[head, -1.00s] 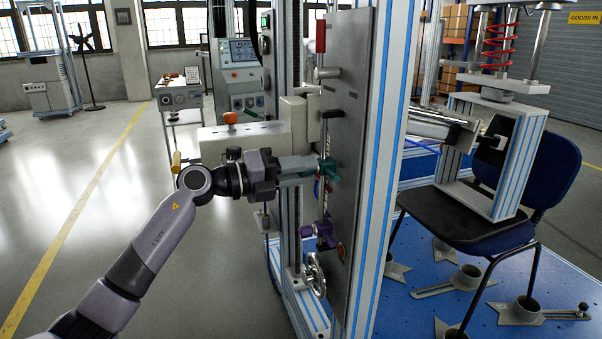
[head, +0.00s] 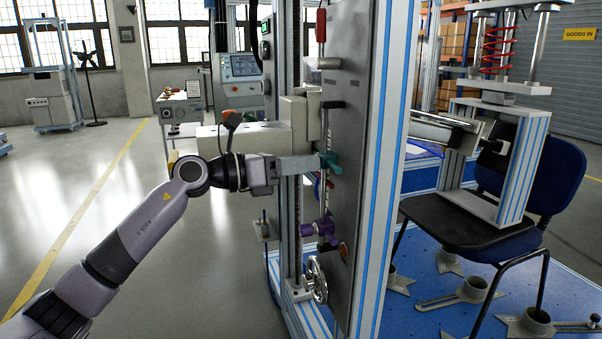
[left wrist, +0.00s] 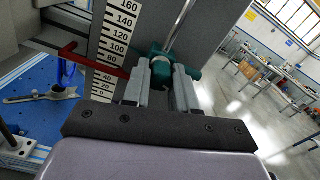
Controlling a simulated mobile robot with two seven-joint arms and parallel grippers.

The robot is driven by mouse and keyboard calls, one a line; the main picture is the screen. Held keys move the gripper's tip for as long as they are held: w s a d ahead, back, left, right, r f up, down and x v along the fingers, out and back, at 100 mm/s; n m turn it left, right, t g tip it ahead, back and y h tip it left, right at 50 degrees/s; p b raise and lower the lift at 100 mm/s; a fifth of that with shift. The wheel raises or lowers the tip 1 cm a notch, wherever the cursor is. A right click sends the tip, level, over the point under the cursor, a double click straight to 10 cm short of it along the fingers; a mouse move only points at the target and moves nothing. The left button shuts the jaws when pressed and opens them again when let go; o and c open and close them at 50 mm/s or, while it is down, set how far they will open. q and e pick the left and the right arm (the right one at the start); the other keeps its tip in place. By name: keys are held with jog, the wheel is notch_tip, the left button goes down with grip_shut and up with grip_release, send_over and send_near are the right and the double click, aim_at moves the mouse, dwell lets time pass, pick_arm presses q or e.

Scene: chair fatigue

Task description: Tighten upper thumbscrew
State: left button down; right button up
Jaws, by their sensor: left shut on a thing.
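The upper thumbscrew is teal (head: 330,162) and sits on the vertical rod and scale of the grey plate, at the middle of the head view. In the left wrist view its teal body (left wrist: 162,71) lies between the fingers. My left gripper (head: 314,164) reaches it from the left and is shut on it. The fingers (left wrist: 160,86) cover part of the thumbscrew in both views. A purple clamp (head: 320,230) sits lower on the same plate, apart from my gripper. My right gripper is not in view.
A numbered scale (left wrist: 116,40) and a red rod (left wrist: 92,60) are close to the fingers. A handwheel (head: 317,280) is below. The blue-striped frame post (head: 372,180) stands right of the plate, with a chair (head: 480,225) beyond. The floor at left is open.

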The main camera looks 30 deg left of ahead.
pick_arm(q)
jog(key=shift+f+m+b, duration=0.1)
jog(key=shift+m+b, duration=0.3)
jog(key=shift+m, duration=0.6)
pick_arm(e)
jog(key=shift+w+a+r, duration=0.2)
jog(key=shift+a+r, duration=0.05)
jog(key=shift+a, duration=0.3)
pick_arm(q)
jog(key=c, duration=0.9)
grip_release()
jog(key=shift+a, duration=0.1)
jog(key=shift+b+v, duration=0.6)
jog(key=shift+v, duration=3)
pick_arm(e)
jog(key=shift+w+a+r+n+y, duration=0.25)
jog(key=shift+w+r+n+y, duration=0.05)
